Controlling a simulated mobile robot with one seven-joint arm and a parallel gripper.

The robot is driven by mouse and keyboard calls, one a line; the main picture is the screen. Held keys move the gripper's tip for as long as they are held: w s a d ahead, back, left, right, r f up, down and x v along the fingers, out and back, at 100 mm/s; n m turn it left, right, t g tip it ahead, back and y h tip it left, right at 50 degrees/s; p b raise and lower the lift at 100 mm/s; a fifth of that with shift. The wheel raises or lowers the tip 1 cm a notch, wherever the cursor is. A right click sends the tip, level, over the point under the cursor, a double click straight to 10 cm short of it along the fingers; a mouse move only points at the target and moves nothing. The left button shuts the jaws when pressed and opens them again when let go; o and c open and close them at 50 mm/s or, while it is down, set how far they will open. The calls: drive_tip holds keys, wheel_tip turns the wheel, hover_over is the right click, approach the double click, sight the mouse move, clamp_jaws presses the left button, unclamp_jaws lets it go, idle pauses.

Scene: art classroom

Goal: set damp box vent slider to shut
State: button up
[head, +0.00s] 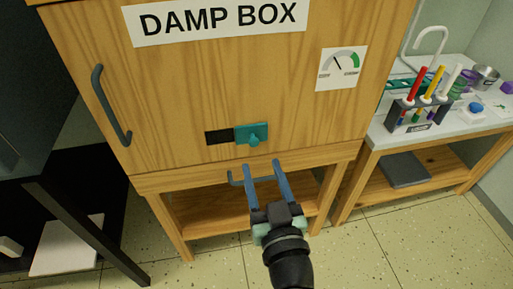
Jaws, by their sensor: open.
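The damp box (170,90) is a wooden cabinet with a "DAMP BOX" label (218,20) on its front. Its vent slider (251,133) is a small teal plate with a round knob, low on the door. A dark vent opening (219,137) shows uncovered just left of the plate. My gripper (264,166) is open and empty, its two blue-grey fingers pointing up toward the cabinet. The fingertips appear just below the knob in the picture; I cannot tell how far in front of the door they are.
A gauge (341,67) is at upper right. A sink bench (440,125) with a tool rack (418,115) stands right; a dark-framed stand is left.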

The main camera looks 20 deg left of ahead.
sight(254, 144)
drive_tip(key=x, duration=0.6)
drive_tip(key=shift+w+a, duration=0.1)
clamp_jaws()
idle(1.3)
